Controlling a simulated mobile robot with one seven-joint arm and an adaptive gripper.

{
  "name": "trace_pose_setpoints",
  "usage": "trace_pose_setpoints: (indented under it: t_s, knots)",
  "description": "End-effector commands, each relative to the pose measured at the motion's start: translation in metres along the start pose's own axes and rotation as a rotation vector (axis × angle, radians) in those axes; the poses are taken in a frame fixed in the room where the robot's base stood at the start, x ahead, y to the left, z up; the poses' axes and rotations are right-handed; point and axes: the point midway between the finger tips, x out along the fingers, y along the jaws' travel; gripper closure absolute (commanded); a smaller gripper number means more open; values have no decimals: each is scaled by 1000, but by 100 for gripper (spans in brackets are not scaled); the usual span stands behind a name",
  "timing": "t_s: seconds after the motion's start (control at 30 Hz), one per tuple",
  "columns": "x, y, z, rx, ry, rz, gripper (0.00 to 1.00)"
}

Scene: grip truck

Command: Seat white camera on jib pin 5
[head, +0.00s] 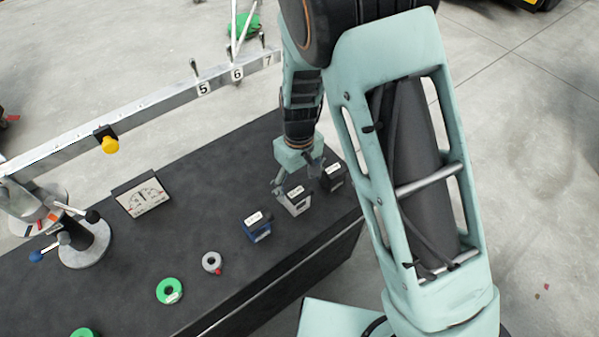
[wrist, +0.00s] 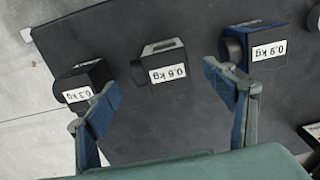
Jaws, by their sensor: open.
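The white camera (head: 297,207), a small pale box with a weight label, stands on the dark worktop between a black and a blue one. In the wrist view the white camera (wrist: 158,48) shows its label and a dark lens and lies between the fingers' lines, beyond the tips. My gripper (head: 296,184) is open and empty, pointing down close over the white camera; it also shows in the wrist view (wrist: 163,85). Jib pin 5 (head: 194,68) stands bare on the pale beam above label 5 (head: 204,88).
The black camera (head: 333,180) and the blue camera (head: 257,230) stand close on either side. Green ring (head: 169,291), grey ring (head: 211,262), a dial gauge (head: 144,198) and the jib's stand (head: 85,245) share the worktop. A yellow weight (head: 110,145) hangs on the beam.

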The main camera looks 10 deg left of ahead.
Motion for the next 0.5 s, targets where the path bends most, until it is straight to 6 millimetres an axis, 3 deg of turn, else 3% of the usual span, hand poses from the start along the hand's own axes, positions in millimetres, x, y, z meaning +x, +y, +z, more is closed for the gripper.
trace_pose_setpoints:
  t_s: [0.2,0.5]
  knots:
    - [39,0,1,0,-2,0,24]
    - [60,0,0,0,2,1,24]
